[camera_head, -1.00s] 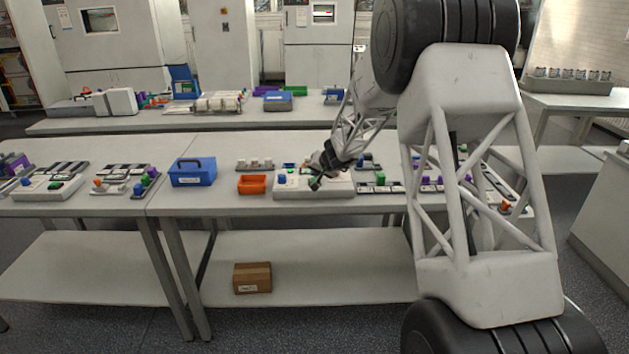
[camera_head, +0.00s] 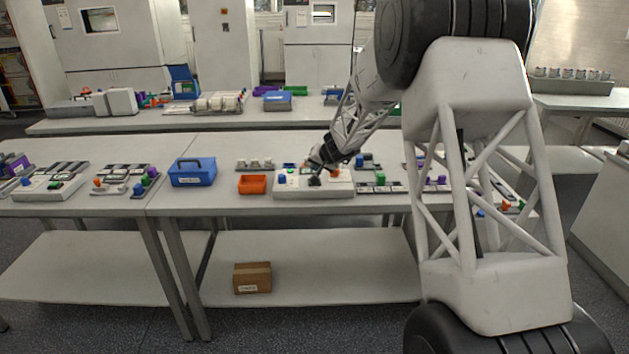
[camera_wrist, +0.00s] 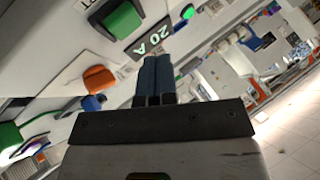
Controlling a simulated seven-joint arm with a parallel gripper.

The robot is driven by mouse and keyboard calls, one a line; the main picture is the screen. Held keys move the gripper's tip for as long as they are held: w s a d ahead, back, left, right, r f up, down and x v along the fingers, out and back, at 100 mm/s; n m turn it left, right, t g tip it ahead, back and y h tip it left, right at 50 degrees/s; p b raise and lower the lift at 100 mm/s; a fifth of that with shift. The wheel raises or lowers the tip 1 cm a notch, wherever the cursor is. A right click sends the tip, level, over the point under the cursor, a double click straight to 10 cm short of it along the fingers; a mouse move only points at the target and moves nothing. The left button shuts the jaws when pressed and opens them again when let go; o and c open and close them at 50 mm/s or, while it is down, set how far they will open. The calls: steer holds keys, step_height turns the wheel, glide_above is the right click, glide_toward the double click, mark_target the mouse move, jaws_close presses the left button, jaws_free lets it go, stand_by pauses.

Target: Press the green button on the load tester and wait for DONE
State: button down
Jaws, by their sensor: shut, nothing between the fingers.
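The load tester appears to be the low white box (camera_head: 287,190) on the near bench, with a blue knob (camera_head: 282,179) at its left. My gripper (camera_head: 314,180) is over this box and hides part of its top. In the wrist view my gripper (camera_wrist: 160,58) is shut and empty, its dark fingers pressed together. Just past the fingertips is a dark panel (camera_wrist: 146,40) reading "20 A". A small bright green button (camera_wrist: 187,12) lies beyond them; a larger green block (camera_wrist: 122,20) is at upper left. I see no contact with either. No DONE text is readable.
An orange tray (camera_head: 252,184) and a blue carry box (camera_head: 192,172) stand left of the white box. Several small coloured parts lie to its right, partly behind my arm. A cardboard box (camera_head: 252,278) is on the lower shelf. The front bench edge is clear.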

steer(key=shift+r, duration=1.65)
steer(key=shift+s+r, duration=0.1)
steer(key=shift+s+r, duration=0.2)
steer(key=s+d+r+n+g, duration=0.15)
steer(key=s+r, duration=0.35)
steer(key=s, duration=0.5)
steer(key=s+d+r+h, duration=0.15)
steer(key=s+r, duration=0.25)
steer(key=s, duration=0.7)
steer(key=s+d+r+g+y, duration=0.15)
steer(key=s+r, duration=0.35)
steer(key=s, duration=0.5)
steer(key=s+d+f+h, duration=0.1)
steer(key=s+d+h, duration=0.1)
steer(key=s, duration=1)
steer(key=s+d+f+g+h, duration=0.1)
steer(key=s+d, duration=0.3)
steer(key=s, duration=0.8)
steer(key=s+d+f+h, duration=0.1)
steer(key=s+d+h, duration=0.1)
steer(key=s, duration=0.9)
steer(key=shift+s+d+f+g+h, duration=0.3)
steer(key=shift+s+d+f+g, duration=0.1)
steer(key=shift+d, duration=0.5)
